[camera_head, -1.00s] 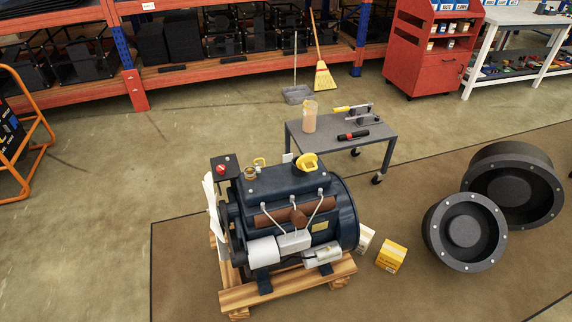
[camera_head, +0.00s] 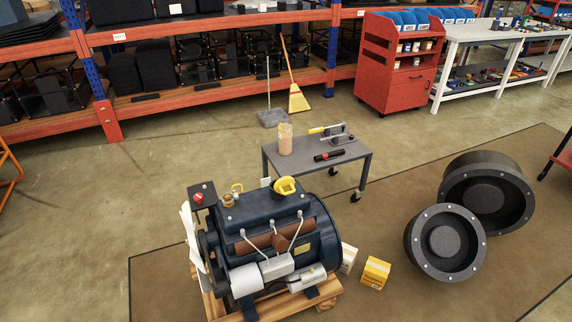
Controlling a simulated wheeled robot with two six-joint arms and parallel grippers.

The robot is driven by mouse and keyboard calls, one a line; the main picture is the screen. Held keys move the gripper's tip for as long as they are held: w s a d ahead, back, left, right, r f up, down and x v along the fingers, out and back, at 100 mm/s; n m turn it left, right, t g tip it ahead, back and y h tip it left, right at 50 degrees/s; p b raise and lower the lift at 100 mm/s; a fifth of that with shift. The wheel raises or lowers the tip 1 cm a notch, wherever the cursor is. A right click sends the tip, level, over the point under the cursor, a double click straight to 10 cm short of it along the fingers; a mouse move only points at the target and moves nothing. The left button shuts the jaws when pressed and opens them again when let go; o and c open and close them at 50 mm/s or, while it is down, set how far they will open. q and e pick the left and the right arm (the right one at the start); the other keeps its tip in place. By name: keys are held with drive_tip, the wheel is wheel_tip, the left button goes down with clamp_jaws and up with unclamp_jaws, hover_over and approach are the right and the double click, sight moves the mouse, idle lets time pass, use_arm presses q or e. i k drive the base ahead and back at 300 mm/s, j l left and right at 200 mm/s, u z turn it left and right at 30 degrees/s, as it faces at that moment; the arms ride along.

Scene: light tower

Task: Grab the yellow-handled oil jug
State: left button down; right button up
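A clear jug (camera_head: 285,140) with amber-brown liquid stands upright near the left end of the small grey wheeled cart (camera_head: 345,163). No yellow handle on the jug can be made out at this size. A tool with a yellow grip (camera_head: 319,129) lies behind it to the right on the cart. Neither of my grippers is in view, and nothing is touching the jug.
A dark blue engine (camera_head: 270,225) on a wooden pallet, with a yellow funnel (camera_head: 285,185) on top, stands in front of the cart. A black flashlight (camera_head: 328,155) lies on the cart. Yellow box (camera_head: 375,272) and black wheel-like parts (camera_head: 445,243) are right; floor left is open.

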sight(285, 130)
drive_tip(key=u, duration=0.55)
drive_tip(key=i+j+u, duration=0.25)
drive_tip(key=j, duration=0.25)
drive_tip(key=i+j+u, duration=0.2)
drive_tip(key=j, duration=0.25)
drive_tip(key=i+j+u, duration=0.25)
drive_tip(key=j, duration=0.2)
drive_tip(key=i+j+u, duration=0.2)
drive_tip(key=j, duration=0.2)
drive_tip(key=i+j+z, duration=0.15)
drive_tip(key=i, duration=0.35)
drive_tip(key=i+j+z, duration=0.2)
drive_tip(key=i, duration=0.25)
drive_tip(key=i+j+z, duration=0.15)
drive_tip(key=i, duration=0.35)
drive_tip(key=i+z, duration=0.2)
drive_tip(key=i, duration=0.6)
drive_tip(key=i+j+z, duration=0.15)
drive_tip(key=i, duration=0.7)
drive_tip(key=i+l+z, duration=0.2)
drive_tip(key=i+z, duration=0.6)
drive_tip(key=i+j+z, duration=0.1)
drive_tip(key=i+z, duration=0.25)
drive_tip(key=i, duration=0.2)
drive_tip(key=i+j+z, duration=0.2)
drive_tip(key=i+z, duration=0.2)
drive_tip(key=i, duration=0.05)
